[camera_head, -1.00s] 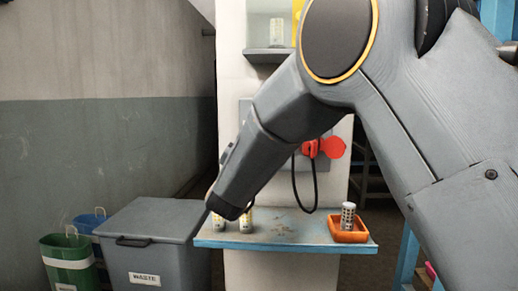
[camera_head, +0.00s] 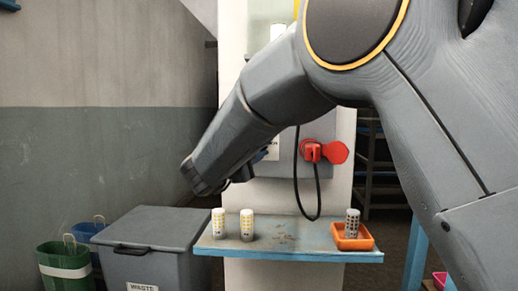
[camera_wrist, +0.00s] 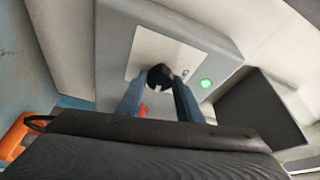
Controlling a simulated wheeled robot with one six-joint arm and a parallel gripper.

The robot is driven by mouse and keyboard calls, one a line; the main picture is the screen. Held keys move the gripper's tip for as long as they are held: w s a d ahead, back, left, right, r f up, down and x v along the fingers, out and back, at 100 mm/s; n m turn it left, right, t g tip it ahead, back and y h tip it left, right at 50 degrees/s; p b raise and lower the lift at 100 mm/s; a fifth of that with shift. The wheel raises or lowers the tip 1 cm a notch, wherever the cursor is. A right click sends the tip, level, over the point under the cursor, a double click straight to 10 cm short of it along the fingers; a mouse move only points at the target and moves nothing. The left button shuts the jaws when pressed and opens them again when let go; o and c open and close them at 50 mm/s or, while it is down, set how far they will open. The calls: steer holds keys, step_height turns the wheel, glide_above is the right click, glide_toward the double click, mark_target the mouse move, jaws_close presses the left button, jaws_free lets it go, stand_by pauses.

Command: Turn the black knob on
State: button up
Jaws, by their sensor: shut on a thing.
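The black knob (camera_wrist: 160,75) sits on a white plate (camera_wrist: 145,50) on the front of a grey box (camera_wrist: 215,42). In the wrist view, my gripper (camera_wrist: 160,83) has its two blue-grey fingers on either side of the knob and is shut on it. A green lamp (camera_wrist: 206,83) on the box, right of the knob, looks lit. In the head view, the grey box (camera_head: 288,165) is on the pale column, and my arm hides the knob. My gripper (camera_head: 258,157) shows only partly there, at the box's left side.
A grey waste bin (camera_head: 150,240) stands lower left.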

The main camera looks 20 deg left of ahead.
steer(key=shift+m, duration=0.5)
steer(key=o, duration=1)
steer(key=shift+o, duration=0.2)
steer(key=s+a, duration=0.1)
steer(key=s, duration=0.6)
steer(key=shift+s+f, duration=0.25)
steer(key=shift+s, duration=0.1)
steer(key=shift+a, duration=0.1)
